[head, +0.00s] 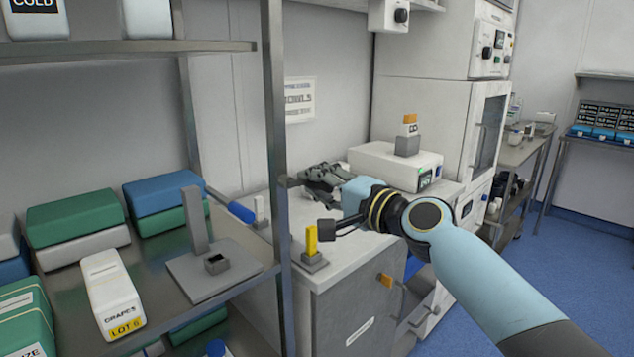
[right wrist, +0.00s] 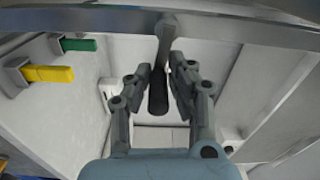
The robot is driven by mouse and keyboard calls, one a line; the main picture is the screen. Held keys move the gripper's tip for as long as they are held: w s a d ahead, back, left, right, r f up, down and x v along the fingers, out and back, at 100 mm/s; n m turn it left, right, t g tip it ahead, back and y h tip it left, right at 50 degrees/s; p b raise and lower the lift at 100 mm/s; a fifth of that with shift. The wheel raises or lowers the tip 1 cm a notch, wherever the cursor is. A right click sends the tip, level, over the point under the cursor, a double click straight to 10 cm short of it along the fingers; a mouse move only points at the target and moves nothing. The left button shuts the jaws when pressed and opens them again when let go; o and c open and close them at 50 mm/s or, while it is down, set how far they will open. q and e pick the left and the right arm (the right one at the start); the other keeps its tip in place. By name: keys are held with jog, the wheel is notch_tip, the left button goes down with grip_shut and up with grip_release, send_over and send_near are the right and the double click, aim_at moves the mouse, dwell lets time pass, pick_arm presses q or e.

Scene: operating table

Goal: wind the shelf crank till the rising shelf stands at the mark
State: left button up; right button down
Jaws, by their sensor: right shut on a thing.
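My right gripper (head: 318,180) is beside the front post of the metal shelf rack (head: 275,130). In the right wrist view its fingers (right wrist: 158,82) are closed around the dark grip of the crank (right wrist: 158,98), whose grey arm (right wrist: 166,40) joins a metal bar. In the head view the fingers largely hide the crank. The rack's lower shelf (head: 235,290) carries boxes and a grey stand; its upper shelf (head: 140,46) is near the picture's top. I cannot tell which is the rising shelf, nor pick out its mark. My left gripper is not in view.
A blue-ended rod (head: 241,212) juts out near the rack. A yellow piece (head: 311,240) stands on the cabinet top, close below my gripper. A white device (head: 385,165) is behind.

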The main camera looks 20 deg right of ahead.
jog(key=shift+s+f, duration=0.1)
jog(key=shift+f, duration=0.55)
jog(key=c, duration=1.2)
grip_release()
jog(key=shift+c, duration=0.2)
jog(key=shift+r, duration=0.2)
jog(key=v, duration=1.2)
jog(key=shift+r, duration=0.2)
